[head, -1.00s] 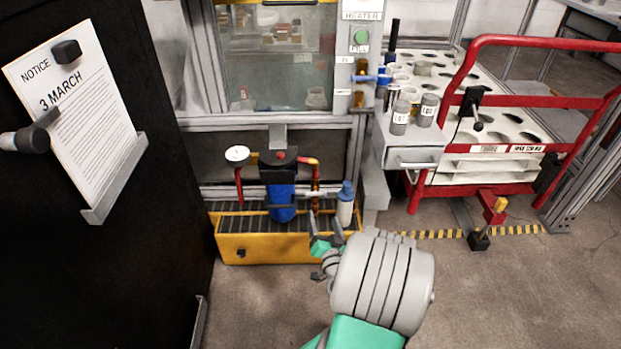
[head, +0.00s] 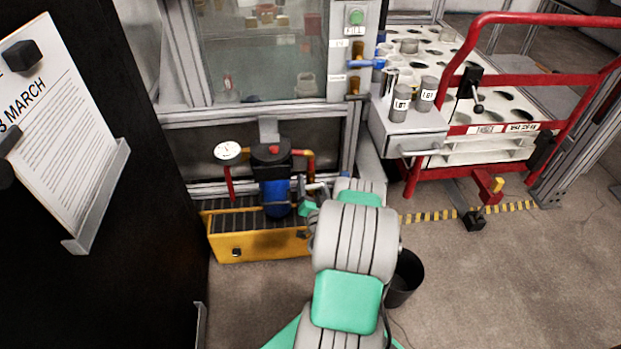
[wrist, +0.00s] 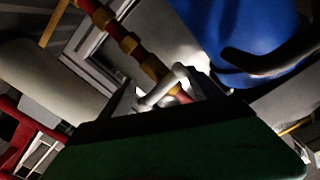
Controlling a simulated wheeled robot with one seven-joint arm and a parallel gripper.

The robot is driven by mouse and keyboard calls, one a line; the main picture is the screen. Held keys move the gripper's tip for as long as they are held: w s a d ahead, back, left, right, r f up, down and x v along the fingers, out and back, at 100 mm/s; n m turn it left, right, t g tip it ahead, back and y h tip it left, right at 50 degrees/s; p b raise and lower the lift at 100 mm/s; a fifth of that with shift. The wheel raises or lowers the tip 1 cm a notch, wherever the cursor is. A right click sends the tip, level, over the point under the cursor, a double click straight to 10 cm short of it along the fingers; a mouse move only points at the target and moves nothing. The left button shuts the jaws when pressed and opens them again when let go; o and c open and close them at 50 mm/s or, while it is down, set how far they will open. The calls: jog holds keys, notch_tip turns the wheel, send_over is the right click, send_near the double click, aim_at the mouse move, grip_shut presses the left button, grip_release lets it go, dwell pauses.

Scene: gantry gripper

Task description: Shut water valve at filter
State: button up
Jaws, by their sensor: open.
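The water filter (head: 274,197) has a blue housing and a black cap with a red button. It stands over the yellow tray, and its blue housing also shows in the wrist view (wrist: 240,40). A red pipe with brass fittings (wrist: 120,38) runs down beside it. The valve's pale lever handle (wrist: 163,88) sits on this pipe, in front of my gripper. My gripper (head: 310,190) is open just right of the filter. In the wrist view the handle appears between the open fingers (wrist: 166,98); I cannot tell whether they touch it. My arm hides part of the pipe in the head view.
A yellow drip tray (head: 265,245) lies under the filter. A dial gauge (head: 228,151) is on its left. A pale cylinder (wrist: 50,75) is close on the left in the wrist view. A black bin (head: 405,278) stands right of my arm. A dark panel (head: 120,280) bounds the left.

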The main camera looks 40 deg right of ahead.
aim_at(312, 183)
jog(key=shift+x, duration=1.75)
jog(key=c, duration=1.5)
jog(key=o, duration=1.5)
jog(key=v, duration=0.7)
jog(key=shift+s+a, duration=0.25)
jog(key=shift+s, duration=0.05)
